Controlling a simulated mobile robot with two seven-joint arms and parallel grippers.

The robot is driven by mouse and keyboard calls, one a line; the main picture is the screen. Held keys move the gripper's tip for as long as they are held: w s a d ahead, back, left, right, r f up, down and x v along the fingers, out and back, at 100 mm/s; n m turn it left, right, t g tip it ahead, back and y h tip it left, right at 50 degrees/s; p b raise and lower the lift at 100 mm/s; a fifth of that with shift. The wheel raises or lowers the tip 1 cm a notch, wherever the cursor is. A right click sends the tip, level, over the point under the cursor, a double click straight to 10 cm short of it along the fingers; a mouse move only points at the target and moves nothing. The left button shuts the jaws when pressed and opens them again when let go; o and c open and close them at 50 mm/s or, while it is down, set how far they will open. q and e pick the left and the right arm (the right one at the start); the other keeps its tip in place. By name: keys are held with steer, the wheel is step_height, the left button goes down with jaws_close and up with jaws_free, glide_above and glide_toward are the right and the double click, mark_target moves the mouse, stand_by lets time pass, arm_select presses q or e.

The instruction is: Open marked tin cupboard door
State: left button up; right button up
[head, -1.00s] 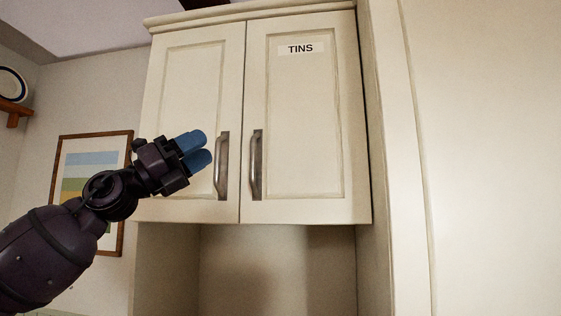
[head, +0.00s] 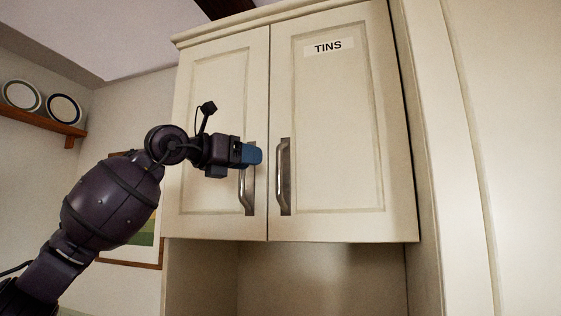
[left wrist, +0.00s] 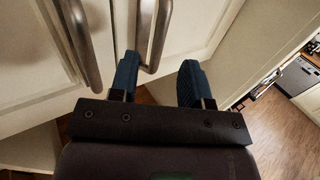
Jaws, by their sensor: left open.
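The cupboard door marked TINS (head: 335,130) is the right one of a pair and is shut. Its upright metal handle (head: 284,177) is near its left edge. My left gripper (head: 254,154) is in front of the left door's handle (head: 247,190), its blue fingertips pointing right towards the TINS handle. In the left wrist view the two fingers are spread and empty, and the lower end of the right-hand handle (left wrist: 156,35) shows between them. Contact cannot be told. The other handle (left wrist: 80,45) is to the left of the fingers. My right gripper is out of view.
The left door (head: 218,120) is also shut. An open recess (head: 320,280) lies below the cupboard. A tall cream panel (head: 505,150) stands at the right. A shelf with plates (head: 40,122) and a framed picture (head: 135,264) are on the left wall.

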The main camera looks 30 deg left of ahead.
arm_select(q)
steer(key=p, duration=0.2)
glide_above(279, 194)
steer(key=shift+w+a+r, duration=0.1)
steer(key=shift+w+a, duration=0.2)
steer(key=shift+w, duration=0.15)
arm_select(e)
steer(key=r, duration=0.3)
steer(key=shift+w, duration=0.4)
arm_select(q)
steer(key=c, duration=0.6)
jaws_close()
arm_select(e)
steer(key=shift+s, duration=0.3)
